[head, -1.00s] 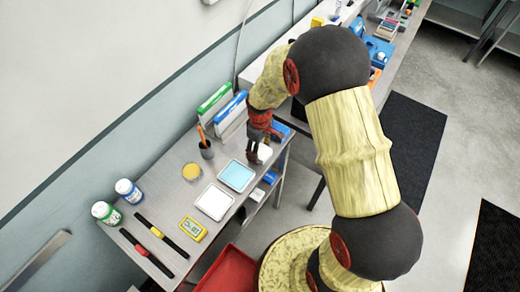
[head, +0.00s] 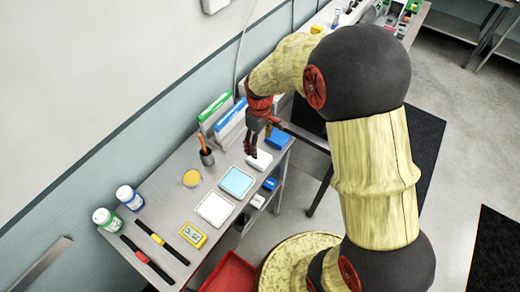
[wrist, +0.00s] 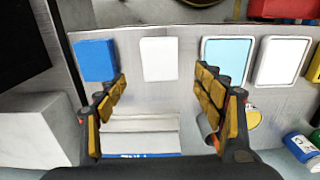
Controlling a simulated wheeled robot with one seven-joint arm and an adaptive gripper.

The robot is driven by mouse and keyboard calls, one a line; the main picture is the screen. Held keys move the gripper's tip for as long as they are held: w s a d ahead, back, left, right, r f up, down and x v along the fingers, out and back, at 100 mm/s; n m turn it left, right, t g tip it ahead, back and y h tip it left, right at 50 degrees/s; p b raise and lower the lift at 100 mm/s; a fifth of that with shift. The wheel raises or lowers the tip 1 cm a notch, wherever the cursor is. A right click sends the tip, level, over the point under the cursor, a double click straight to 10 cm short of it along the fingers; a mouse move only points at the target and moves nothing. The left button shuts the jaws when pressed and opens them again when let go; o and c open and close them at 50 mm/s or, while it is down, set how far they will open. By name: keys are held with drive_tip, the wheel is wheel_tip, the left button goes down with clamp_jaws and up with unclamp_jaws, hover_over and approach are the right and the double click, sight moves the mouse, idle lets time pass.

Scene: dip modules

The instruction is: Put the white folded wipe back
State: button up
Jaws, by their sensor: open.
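The white folded wipe (head: 259,160) lies flat on the metal table, between a blue block (head: 278,139) and a white-rimmed light-blue tray (head: 237,181). It also shows in the wrist view (wrist: 160,58), apart from the blue block (wrist: 95,60) and the light-blue tray (wrist: 228,50). My gripper (head: 259,142) is open and empty, just above and behind the wipe. In the wrist view my gripper's fingers (wrist: 160,84) are spread wide, with the wipe beyond the gap between them and not touched by either.
A white tray (head: 215,207) lies beside the light-blue one. Upright binders (head: 230,124) and a pen cup (head: 207,157) stand along the wall side. A yellow meter (head: 193,235), markers and two bottles occupy the near end. A red bin (head: 231,273) is below the front edge.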

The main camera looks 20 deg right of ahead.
drive_tip(key=s+r+m+t, duration=0.15)
drive_tip(key=s+r, duration=0.25)
drive_tip(key=r, duration=0.5)
drive_tip(key=s+r+m+t, duration=0.15)
drive_tip(key=s+r, duration=0.25)
drive_tip(key=r, duration=0.6)
drive_tip(key=s+r+m+t, duration=0.1)
drive_tip(key=s+r+m, duration=0.1)
drive_tip(key=s, duration=0.5)
drive_tip(key=s+r+m+t, duration=0.1)
drive_tip(key=s+r+m, duration=0.1)
drive_tip(key=s+r, duration=0.2)
drive_tip(key=s, duration=0.2)
drive_tip(key=shift+s+t, duration=0.3)
drive_tip(key=shift+s, duration=0.1)
drive_tip(key=shift+a+r, duration=0.1)
